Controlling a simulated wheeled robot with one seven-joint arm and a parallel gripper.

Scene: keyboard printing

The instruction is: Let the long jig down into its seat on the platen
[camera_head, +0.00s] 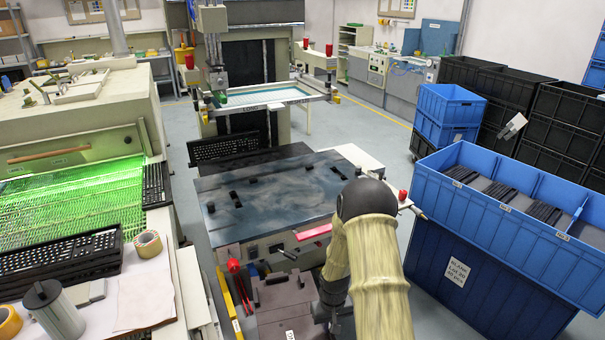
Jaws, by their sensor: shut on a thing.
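The platen (275,193) is a broad dark blue-grey plate on the machine at the middle, with small dark slots and blocks on its top. I cannot pick out the long jig with certainty. A red bar (313,231) lies near the platen's front right edge; I cannot tell if it is part of the machine. My arm, in a yellowish sleeve, rises at the lower middle, bends near the platen's right front corner and comes back down. My fingers and anything between them are hidden behind the arm or below the picture.
A blue divided crate (474,207) with dark pieces stands at the right. A screen frame (265,97) stands behind the platen. Most of the platen top is clear.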

